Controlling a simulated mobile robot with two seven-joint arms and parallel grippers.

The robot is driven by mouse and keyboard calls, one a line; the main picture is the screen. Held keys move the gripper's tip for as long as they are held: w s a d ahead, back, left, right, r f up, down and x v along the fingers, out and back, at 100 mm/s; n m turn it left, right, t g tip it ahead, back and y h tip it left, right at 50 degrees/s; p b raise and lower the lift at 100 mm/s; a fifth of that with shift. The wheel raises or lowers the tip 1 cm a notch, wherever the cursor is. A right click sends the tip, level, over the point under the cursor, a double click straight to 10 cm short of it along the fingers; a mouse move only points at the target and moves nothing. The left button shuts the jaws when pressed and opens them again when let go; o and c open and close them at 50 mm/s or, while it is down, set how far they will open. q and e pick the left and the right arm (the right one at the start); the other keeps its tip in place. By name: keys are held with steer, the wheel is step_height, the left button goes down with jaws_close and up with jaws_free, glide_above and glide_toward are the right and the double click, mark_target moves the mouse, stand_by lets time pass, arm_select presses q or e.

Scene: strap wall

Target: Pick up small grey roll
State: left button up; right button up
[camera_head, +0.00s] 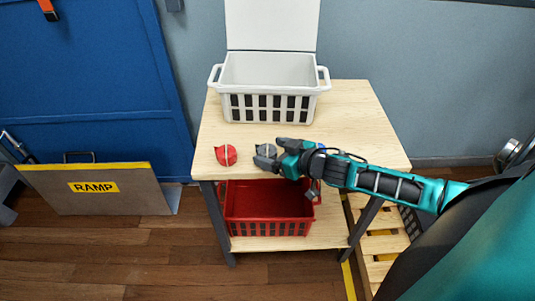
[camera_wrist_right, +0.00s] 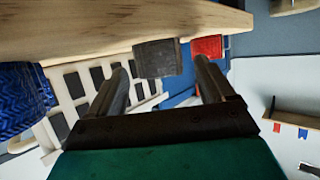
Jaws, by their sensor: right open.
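The small grey roll (camera_head: 267,149) stands near the front edge of the wooden table, right of a red roll (camera_head: 226,155). My right gripper (camera_head: 270,152) reaches in from the right, low at the table top, with its fingertips at the grey roll and partly covering it. In the right wrist view the jaws are open, and the grey roll (camera_wrist_right: 157,57) shows between and just beyond the fingertips. I cannot tell whether a finger touches it. The red roll (camera_wrist_right: 207,47) is behind it there. My left gripper is not in view.
A blue roll (camera_wrist_right: 20,98) lies close beside my right gripper. A white basket (camera_head: 268,75) with a raised lid stands at the table's back. A red crate (camera_head: 265,229) sits on the lower shelf. The table top (camera_head: 355,120) is clear at right.

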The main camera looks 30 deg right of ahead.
mark_target(268, 150)
steer(key=x, duration=0.3)
steer(key=shift+w+a, duration=0.1)
steer(key=shift+w, duration=0.1)
steer(key=shift+w+a+f, duration=0.1)
steer(key=shift+w+f, duration=0.1)
steer(key=shift+w, duration=0.05)
steer(key=shift+c, duration=0.5)
steer(key=c, duration=0.9)
steer(key=shift+c, duration=0.2)
